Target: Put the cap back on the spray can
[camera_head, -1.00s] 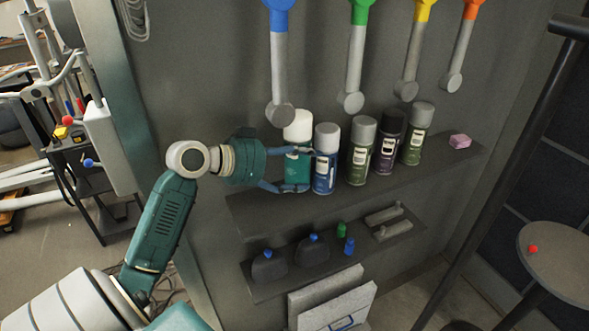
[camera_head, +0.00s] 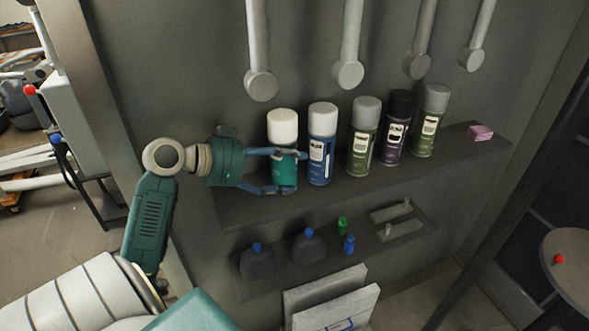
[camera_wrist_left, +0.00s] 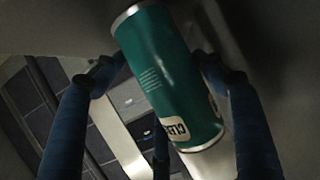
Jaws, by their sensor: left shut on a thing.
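A teal spray can (camera_head: 285,183) with a white cap (camera_head: 282,127) on top stands upright at the left end of the upper shelf, its base level with the neighbouring cans. My left gripper (camera_head: 296,171) reaches in from the left and is shut on this teal can around its body, below the cap. In the left wrist view the teal can (camera_wrist_left: 168,80) lies between the blue fingers, with a silver rim at each end and part of a label showing. My right gripper is not in view.
A blue can (camera_head: 322,148) stands close to the right of the teal can, with several more beyond it. A pink block (camera_head: 480,133) is at the right end of the upper shelf (camera_head: 400,175). Grey hanging handles are above; a lower shelf (camera_head: 275,281) holds small bottles.

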